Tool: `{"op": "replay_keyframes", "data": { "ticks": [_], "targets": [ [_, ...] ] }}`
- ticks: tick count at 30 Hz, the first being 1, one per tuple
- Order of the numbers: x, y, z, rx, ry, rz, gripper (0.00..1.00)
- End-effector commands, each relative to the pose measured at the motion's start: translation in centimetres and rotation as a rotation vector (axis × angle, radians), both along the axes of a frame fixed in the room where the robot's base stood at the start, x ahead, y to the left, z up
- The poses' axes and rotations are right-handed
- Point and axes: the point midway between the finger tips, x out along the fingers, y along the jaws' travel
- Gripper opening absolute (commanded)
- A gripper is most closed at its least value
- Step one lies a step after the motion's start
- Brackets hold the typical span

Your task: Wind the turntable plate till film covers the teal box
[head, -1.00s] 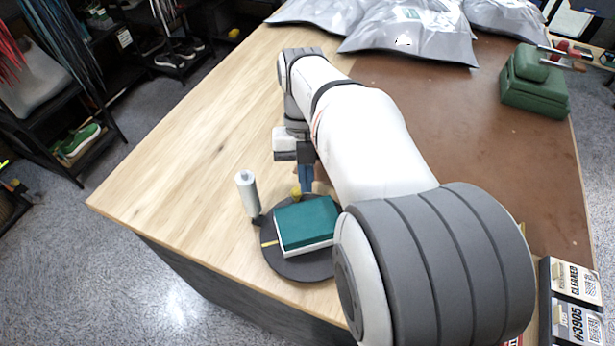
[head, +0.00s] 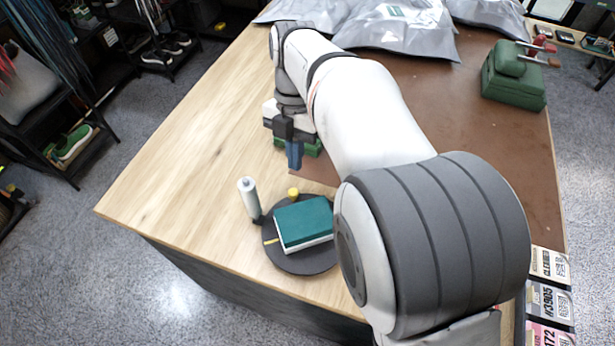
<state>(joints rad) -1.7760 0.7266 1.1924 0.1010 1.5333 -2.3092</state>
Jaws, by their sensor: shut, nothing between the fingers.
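The teal box (head: 303,222) has a teal lid and a white lower part. It sits on the dark round turntable plate (head: 287,264) near the table's front edge. A yellow knob (head: 293,192) stands at the plate's far rim, and a yellow mark (head: 271,241) shows at its left. The white film roll (head: 248,197) stands upright just left of the plate. I cannot make out film over the box. My gripper (head: 295,163) is shut and empty, with blue fingers pointing down, above and beyond the yellow knob, apart from it.
My arm hides much of the table's middle. A green case (head: 513,80) stands at the back right, and silvery bags (head: 400,30) lie along the far edge. Label cards (head: 550,300) lie at the right front. The wooden table (head: 190,165) is clear at left.

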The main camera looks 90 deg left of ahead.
Motion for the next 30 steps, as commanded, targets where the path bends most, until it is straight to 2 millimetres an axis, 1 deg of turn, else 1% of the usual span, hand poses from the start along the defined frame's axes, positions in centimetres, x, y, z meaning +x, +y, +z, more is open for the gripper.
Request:
{"op": "replay_keyframes", "data": {
  "ticks": [3, 14, 23, 30],
  "targets": [
    [0.7, 0.3, -0.1, -0.005, -0.056, -0.244, 0.00],
    [2.6, 1.1, -0.1, -0.048, -0.229, -0.991, 0.00],
    [4.3, 1.7, -0.1, -0.129, -0.374, -1.610, 0.00],
    [5.6, 2.2, 0.0, -0.224, -0.499, -2.100, 0.00]
  ]
}}
